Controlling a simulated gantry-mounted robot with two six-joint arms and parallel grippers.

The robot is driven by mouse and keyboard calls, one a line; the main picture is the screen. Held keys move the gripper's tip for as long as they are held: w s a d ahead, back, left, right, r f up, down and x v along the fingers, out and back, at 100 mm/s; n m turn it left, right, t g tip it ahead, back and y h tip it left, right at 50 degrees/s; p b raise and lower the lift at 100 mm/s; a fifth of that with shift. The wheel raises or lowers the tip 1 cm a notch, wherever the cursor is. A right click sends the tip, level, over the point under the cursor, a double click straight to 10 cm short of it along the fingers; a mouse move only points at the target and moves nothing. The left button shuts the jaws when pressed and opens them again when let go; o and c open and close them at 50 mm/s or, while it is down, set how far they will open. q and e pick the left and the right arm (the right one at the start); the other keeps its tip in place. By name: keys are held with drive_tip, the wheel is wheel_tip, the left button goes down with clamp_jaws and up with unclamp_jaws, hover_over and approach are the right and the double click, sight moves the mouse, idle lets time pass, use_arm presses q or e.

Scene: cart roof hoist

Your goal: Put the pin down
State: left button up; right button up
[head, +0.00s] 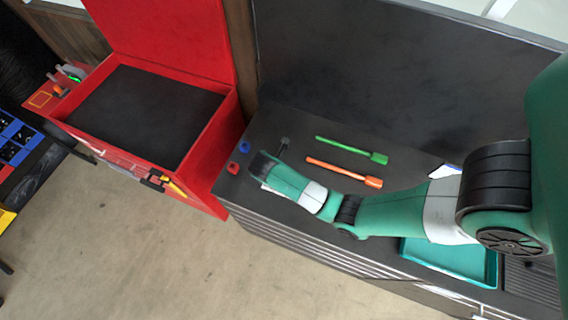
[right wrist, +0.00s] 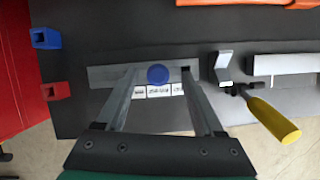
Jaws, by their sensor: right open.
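In the right wrist view, a round blue head (right wrist: 157,74), which looks like the pin seen end-on, sits at a grey bar (right wrist: 103,75) with small white labels below it. A dark square opening (right wrist: 186,74) lies just right of it in the bar. My right gripper (right wrist: 160,79) is open, its two fingers on either side of the blue head with a visible gap on both sides. I cannot tell how deep the pin sits. In the head view my right arm reaches in from the right over the dark bench and hides the bar. My left gripper is in neither view.
On the bench (head: 293,120) lie a green tool (head: 350,149), an orange tool (head: 343,172), a blue block (head: 244,146) and a red block (head: 233,168). A teal tray (head: 470,262) is under my arm. A yellow-handled tool (right wrist: 275,119) is right of the gripper. A red box (head: 215,150) stands left.

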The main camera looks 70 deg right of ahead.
drive_tip(key=x, duration=0.5)
drive_tip(key=shift+w+d, duration=0.1)
clamp_jaws()
